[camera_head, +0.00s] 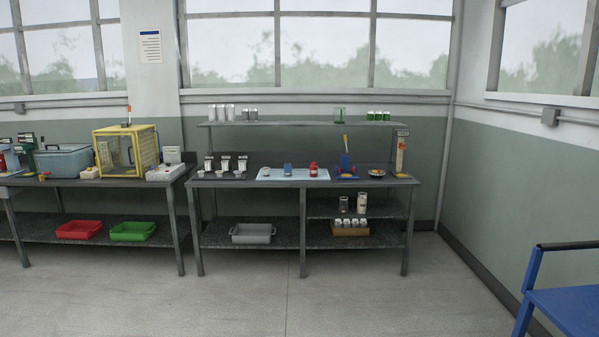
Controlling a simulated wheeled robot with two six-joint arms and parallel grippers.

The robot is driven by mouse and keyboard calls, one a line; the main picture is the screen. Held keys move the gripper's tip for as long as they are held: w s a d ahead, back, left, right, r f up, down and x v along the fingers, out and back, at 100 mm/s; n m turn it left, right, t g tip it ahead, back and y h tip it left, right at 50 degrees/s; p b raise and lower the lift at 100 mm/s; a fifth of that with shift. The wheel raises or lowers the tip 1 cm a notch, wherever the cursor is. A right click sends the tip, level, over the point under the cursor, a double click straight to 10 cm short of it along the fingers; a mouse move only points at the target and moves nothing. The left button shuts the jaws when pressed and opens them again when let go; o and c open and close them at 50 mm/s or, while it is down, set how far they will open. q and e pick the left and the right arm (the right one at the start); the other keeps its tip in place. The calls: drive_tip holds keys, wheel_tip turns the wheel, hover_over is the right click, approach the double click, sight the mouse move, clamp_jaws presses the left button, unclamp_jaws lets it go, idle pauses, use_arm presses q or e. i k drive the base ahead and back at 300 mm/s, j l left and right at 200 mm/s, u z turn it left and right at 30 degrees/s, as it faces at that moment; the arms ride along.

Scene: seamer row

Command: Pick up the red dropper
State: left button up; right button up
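A small red bottle-like item (313,170), which looks like the red dropper, stands upright on a pale blue mat (268,177) on the dark workbench (222,184) at the back wall. It is small in view, so its details are unclear. A blue item (288,170) stands on the same mat to its left, apart from it. Neither of my grippers is in view. The bench is some distance away across open floor.
White-topped containers (226,163) stand left of the mat; a blue device (346,171) and a bowl (376,173) stand right. A shelf (290,124) runs above. A yellow-framed cage (125,150) is on the left bench. A blue chair (565,308) is at front right. The middle floor is clear.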

sight(313, 170)
drive_tip(key=i+l+z, duration=0.15)
drive_tip(key=i, duration=0.15)
drive_tip(key=i+z, duration=0.2)
drive_tip(key=i+l+z, duration=0.1)
drive_tip(key=i+z, duration=0.2)
drive_tip(key=i, duration=3.4)
drive_tip(key=j+u, duration=0.05)
